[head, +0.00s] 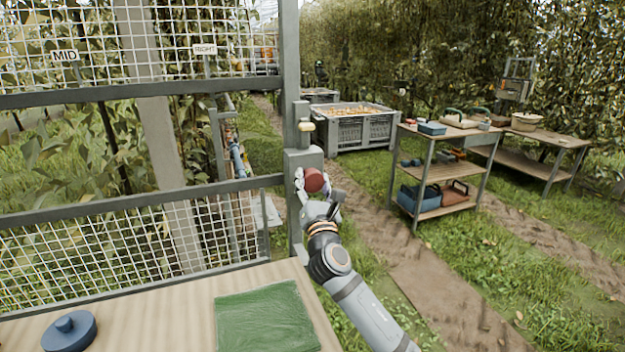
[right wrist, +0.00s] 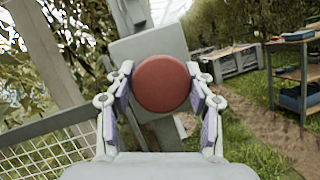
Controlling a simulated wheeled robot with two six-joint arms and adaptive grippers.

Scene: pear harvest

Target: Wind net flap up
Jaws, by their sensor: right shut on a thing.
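The net flap is a white wire mesh in a grey frame. Its upper panel (head: 190,38) carries the labels MID and RIGHT, and an open gap lies between it and the lower mesh panel (head: 130,245). A red round knob (head: 314,180) sits at the grey box on the post (head: 303,160). My right gripper (head: 316,184) is shut on the knob. In the right wrist view the red knob (right wrist: 162,83) lies between both finger pads, with the grey box behind it. My left gripper is not in view.
A wooden table (head: 170,300) in front holds a green mat (head: 266,318) and a blue round lid (head: 69,331). A grey crate of fruit (head: 352,128), a shelf cart (head: 440,175) and a bench (head: 545,138) stand beyond. A dirt path and grass lie right of the post.

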